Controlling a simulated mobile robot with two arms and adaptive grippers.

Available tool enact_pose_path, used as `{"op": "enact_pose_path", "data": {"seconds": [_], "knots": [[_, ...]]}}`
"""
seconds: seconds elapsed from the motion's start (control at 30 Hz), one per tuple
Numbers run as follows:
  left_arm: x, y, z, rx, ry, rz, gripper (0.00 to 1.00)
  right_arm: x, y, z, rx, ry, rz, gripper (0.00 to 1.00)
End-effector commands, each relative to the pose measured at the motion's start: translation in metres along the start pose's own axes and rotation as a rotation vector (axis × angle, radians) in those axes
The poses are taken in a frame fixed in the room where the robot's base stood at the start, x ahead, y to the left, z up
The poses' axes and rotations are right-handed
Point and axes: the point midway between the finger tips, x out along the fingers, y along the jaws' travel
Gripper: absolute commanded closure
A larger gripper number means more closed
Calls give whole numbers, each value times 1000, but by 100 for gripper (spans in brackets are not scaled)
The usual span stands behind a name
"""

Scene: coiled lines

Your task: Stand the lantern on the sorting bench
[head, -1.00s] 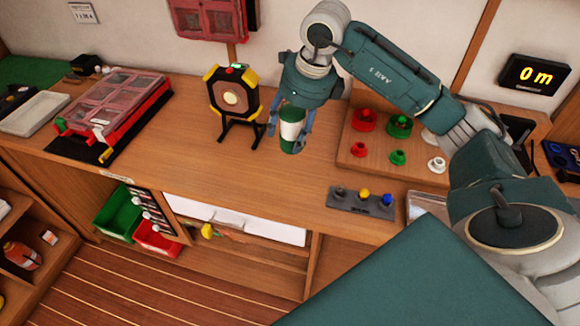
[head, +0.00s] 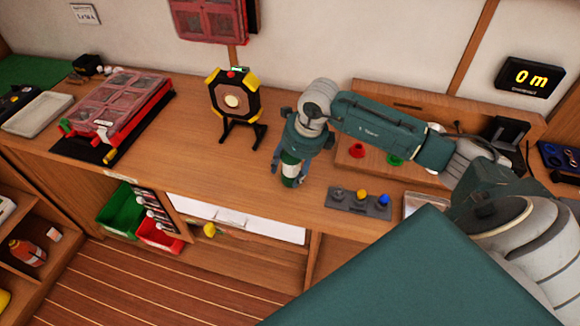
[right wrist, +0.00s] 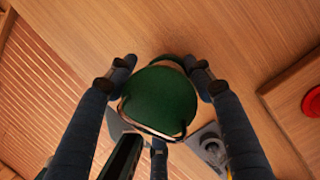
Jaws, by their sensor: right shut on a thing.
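The lantern (head: 291,169) is a small green and white cylinder. It stands about upright between the fingers of my right gripper (head: 290,178), which is shut on it. In the right wrist view its round green top (right wrist: 160,100) with a thin wire handle shows between the blue fingers. The lantern is low over the wooden sorting bench (head: 225,179), near the middle. I cannot tell whether its base touches the wood. My left gripper is not in view.
A black and yellow round device (head: 232,101) on a stand is behind and left of the lantern. A grey block with coloured knobs (head: 359,203) lies to the right. A red clear-lidded case (head: 118,105) lies at the left. Bench around the lantern's front and left is clear.

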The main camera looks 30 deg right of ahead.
Motion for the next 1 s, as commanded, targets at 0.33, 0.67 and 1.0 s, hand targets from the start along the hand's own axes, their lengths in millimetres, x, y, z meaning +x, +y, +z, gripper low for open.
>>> {"op": "enact_pose_path", "data": {"seconds": [0.33, 0.67, 1.0], "knots": [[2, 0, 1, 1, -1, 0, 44, 2, 0, 0, 0, 0, 0, 29], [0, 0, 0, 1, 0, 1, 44, -3, 0, 1, -1, -1, -1, 29], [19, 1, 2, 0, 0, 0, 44, -67, -2, 1, -2, -5, -5, 29]]}}
